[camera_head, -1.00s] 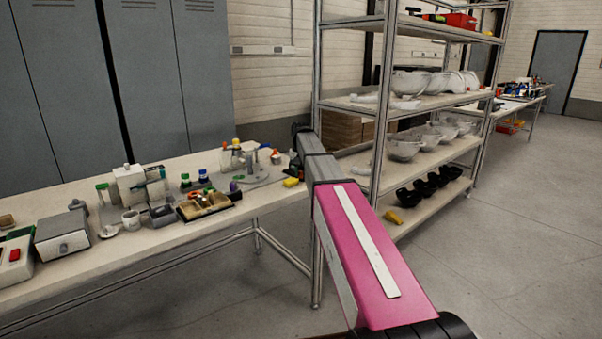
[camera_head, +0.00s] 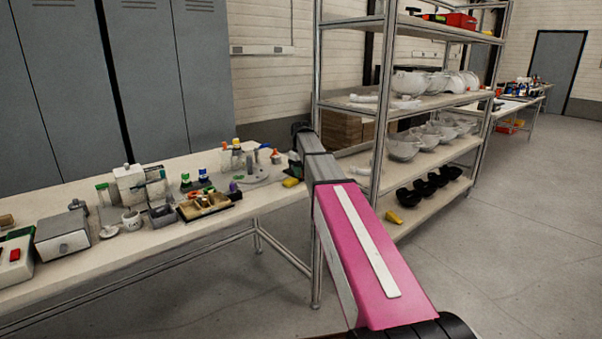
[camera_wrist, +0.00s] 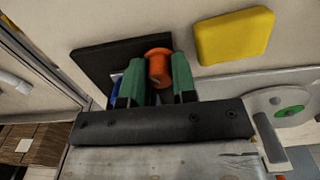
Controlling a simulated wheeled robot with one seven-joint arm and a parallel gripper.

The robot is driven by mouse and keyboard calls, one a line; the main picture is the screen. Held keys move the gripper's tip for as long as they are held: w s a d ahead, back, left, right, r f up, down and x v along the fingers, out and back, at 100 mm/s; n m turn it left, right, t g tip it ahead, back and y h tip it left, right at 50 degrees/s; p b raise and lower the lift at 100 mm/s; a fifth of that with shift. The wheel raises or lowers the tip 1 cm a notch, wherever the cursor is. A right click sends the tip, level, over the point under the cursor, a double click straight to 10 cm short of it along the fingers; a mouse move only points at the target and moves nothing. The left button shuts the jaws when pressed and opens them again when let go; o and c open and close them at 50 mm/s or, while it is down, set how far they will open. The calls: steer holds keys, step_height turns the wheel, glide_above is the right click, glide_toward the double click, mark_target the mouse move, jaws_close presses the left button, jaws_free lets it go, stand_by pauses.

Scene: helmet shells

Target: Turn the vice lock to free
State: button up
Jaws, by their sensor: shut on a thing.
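In the wrist view, my gripper (camera_wrist: 160,92) has two green fingertips and is shut on an orange round knob (camera_wrist: 158,66). The knob stands over a flat black plate (camera_wrist: 92,62). I cannot tell for sure that this knob is the vice lock, and its lower part is hidden by the fingers. A small blue part (camera_wrist: 116,88) shows beside the left finger. In the head view, my gripper is mostly hidden behind my own arm at the right end of the bench.
A yellow block (camera_wrist: 234,36) lies close to the right of the plate. A grey round-ended fixture (camera_wrist: 285,104) with a green disc lies further right. The bench (camera_head: 160,236) carries several bottles, boxes and a cup (camera_head: 131,220). A shelf rack (camera_head: 377,110) with helmet shells stands close behind my arm.

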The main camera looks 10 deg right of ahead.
stand_by(0.4)
steer(key=o, duration=0.6)
steer(key=shift+o, duration=0.2)
steer(key=shift+r, duration=0.1)
step_height(320, 180, up, 11)
steer(key=shift+f, duration=0.2)
